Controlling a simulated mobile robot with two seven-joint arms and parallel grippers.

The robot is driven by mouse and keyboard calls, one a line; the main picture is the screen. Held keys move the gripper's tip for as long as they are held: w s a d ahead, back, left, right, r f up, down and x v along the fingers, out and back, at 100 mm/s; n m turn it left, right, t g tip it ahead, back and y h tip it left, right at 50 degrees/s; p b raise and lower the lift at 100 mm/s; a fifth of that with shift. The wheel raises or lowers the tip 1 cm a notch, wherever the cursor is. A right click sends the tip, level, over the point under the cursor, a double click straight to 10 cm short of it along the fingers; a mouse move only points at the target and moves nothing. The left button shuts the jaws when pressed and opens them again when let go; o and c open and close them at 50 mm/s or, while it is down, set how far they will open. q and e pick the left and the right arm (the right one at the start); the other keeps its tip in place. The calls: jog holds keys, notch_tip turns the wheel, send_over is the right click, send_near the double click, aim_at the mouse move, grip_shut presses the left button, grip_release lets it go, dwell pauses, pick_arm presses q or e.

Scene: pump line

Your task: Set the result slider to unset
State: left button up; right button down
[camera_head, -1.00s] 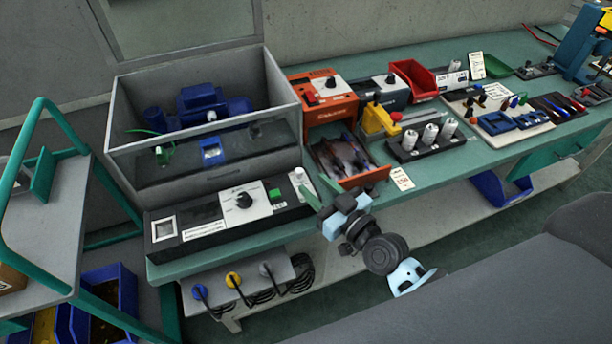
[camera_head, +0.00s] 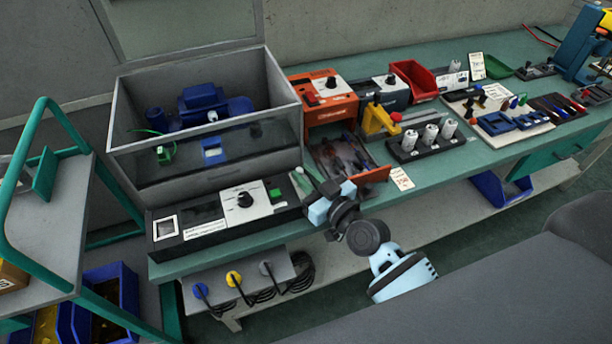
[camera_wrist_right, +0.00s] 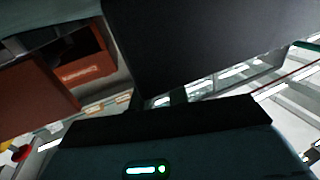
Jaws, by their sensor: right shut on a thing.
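The black control panel (camera_head: 232,234) lies along the bench's front edge, below the clear-fronted test box. It carries a white-framed window, a black rotary knob (camera_head: 244,199) and a green button (camera_head: 275,193). The small pale result slider (camera_head: 298,171) is at its right end. My right gripper (camera_head: 302,182) reaches in from the lower right, its fingertips at the slider and shut on it. The fingers cover much of the slider, so its exact setting cannot be read. In the right wrist view a dark surface fills the top in front of the gripper. My left gripper is not in view.
The test box (camera_head: 205,165) with a blue pump (camera_head: 202,103) is behind the panel. Sockets with black cables (camera_head: 240,285) hang below the bench edge.

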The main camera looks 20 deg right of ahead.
jog(key=shift+s+r+p, duration=0.1)
jog(key=shift+s+p, duration=0.2)
jog(key=shift+s, duration=0.7)
jog(key=c, duration=1.3)
grip_release()
jog(key=shift+c, duration=0.2)
jog(key=v, duration=0.8)
jog(key=shift+b, duration=0.35)
jog(key=shift+w, duration=0.1)
